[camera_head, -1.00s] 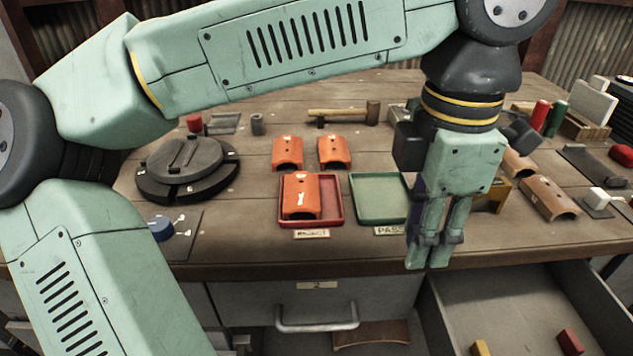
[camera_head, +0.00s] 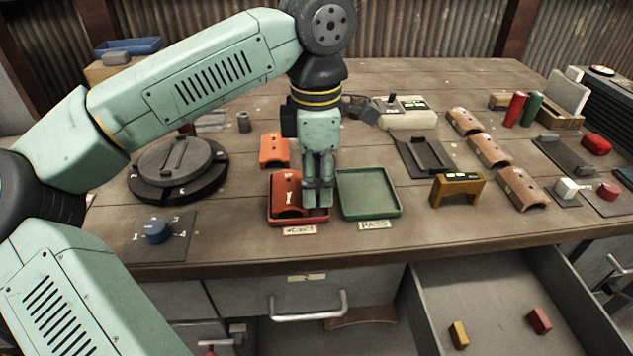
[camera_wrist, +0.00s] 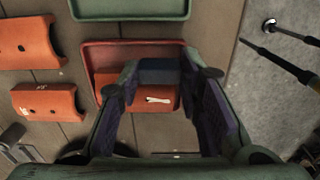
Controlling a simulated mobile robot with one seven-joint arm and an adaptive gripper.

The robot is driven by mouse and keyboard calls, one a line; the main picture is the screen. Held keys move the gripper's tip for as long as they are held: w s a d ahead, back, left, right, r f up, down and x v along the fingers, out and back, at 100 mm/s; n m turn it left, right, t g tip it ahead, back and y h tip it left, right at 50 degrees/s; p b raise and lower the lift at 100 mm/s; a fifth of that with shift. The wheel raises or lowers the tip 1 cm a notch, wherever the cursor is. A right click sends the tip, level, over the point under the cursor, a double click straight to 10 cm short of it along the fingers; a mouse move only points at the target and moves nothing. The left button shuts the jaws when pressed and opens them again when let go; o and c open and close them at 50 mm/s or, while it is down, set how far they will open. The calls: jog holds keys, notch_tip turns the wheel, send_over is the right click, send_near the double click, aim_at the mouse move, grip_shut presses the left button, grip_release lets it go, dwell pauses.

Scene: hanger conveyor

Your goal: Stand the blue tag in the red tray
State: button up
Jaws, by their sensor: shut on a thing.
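The red tray (camera_head: 290,223) stands on the bench behind a label. An orange curved tile (camera_head: 286,190) with a white mark lies in its left part. My gripper (camera_head: 318,200) points down over the tray's right part and hides some of it. In the wrist view, the red tray (camera_wrist: 110,48) and its tile (camera_wrist: 105,80) lie under the fingers. A dark blue piece, the blue tag (camera_wrist: 159,72), spans between the fingertips, and my gripper is shut on it. I cannot tell whether the tag touches the tray floor. The head view does not show the tag clearly.
A green tray (camera_head: 370,198) stands close on the right, empty. Another orange tile (camera_head: 273,150) lies behind the red tray. A yellow-brown block (camera_head: 458,189) and several brown tiles lie to the right. An open drawer (camera_head: 490,300) juts out at the front right.

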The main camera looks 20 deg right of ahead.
aim_at(317, 186)
notch_tip(317, 186, down, 2)
jog(key=shift+s+f+b, duration=0.25)
jog(key=shift+f+b, duration=0.25)
jog(key=shift+f, duration=0.1)
jog(key=shift+c, duration=0.3)
jog(key=o, duration=0.6)
jog(key=shift+c, duration=0.2)
jog(key=o, duration=0.3)
jog(key=shift+w+f, duration=0.15)
jog(key=shift+o, duration=0.2)
